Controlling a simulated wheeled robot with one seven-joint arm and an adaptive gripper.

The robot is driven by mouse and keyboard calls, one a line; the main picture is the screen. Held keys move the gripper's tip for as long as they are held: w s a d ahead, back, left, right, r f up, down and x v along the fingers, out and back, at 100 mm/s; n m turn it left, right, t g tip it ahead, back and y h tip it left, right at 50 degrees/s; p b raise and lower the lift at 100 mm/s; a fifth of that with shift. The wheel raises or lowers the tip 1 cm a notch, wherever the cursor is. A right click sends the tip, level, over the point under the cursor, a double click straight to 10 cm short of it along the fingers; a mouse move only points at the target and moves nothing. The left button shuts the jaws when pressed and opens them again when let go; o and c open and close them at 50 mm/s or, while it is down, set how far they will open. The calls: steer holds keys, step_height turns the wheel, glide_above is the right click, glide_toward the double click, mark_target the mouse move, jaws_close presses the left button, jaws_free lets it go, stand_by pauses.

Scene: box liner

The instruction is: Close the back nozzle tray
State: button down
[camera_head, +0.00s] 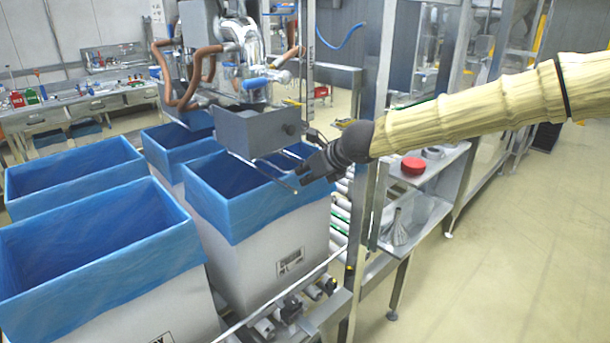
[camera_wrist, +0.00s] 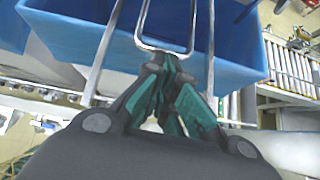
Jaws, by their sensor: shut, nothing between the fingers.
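The grey box-shaped nozzle tray (camera_head: 258,130) hangs under the filling machine (camera_head: 240,62), above the back right lined box. A thin metal rod handle (camera_head: 262,172) sticks out below it toward my gripper. My gripper (camera_head: 305,175) is shut and empty, close to the outer end of this handle. In the wrist view my gripper's fingertips (camera_wrist: 167,66) are together just below the U-shaped end of the handle (camera_wrist: 142,42). I cannot tell whether they touch it. Part of the tray's rail area is hidden behind my gripper.
Several white boxes with blue liners (camera_head: 100,240) stand below and left of the tray. A steel post (camera_head: 372,190) and a shelf with a red round object (camera_head: 413,166) are right of my gripper. The floor (camera_head: 500,250) at right is clear.

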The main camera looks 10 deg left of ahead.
steer(key=shift+s+f, duration=0.1)
steer(key=s+d+f+v, duration=0.1)
steer(key=d+f+v, duration=0.1)
steer(key=v, duration=1)
steer(key=s+d+f+n+g+h, duration=0.1)
steer(key=s+d+f+n+h, duration=0.25)
steer(key=f, duration=1.05)
steer(key=s+d+f+n+g+h+b, duration=0.1)
steer(key=s+d+f+n, duration=0.4)
steer(key=f, duration=0.8)
steer(key=s+d+f+n+g+h, duration=0.15)
steer(key=s+f, duration=0.45)
steer(key=f, duration=0.8)
steer(key=s+d+f+n+g, duration=0.1)
steer(key=s+d+f+n, duration=0.3)
steer(key=s, duration=0.5)
steer(key=s+d+f+n+g+h, duration=0.1)
steer(key=s+d+f+n, duration=0.4)
steer(key=s, duration=0.5)
steer(key=s+d+f+n+g+b, duration=0.1)
steer(key=s+d+f+n, duration=0.4)
steer(key=s+f, duration=0.3)
steer(key=shift+s+d+n+h, duration=0.25)
steer(key=shift+s+n+h, duration=0.05)
steer(key=shift+s+n, duration=0.55)
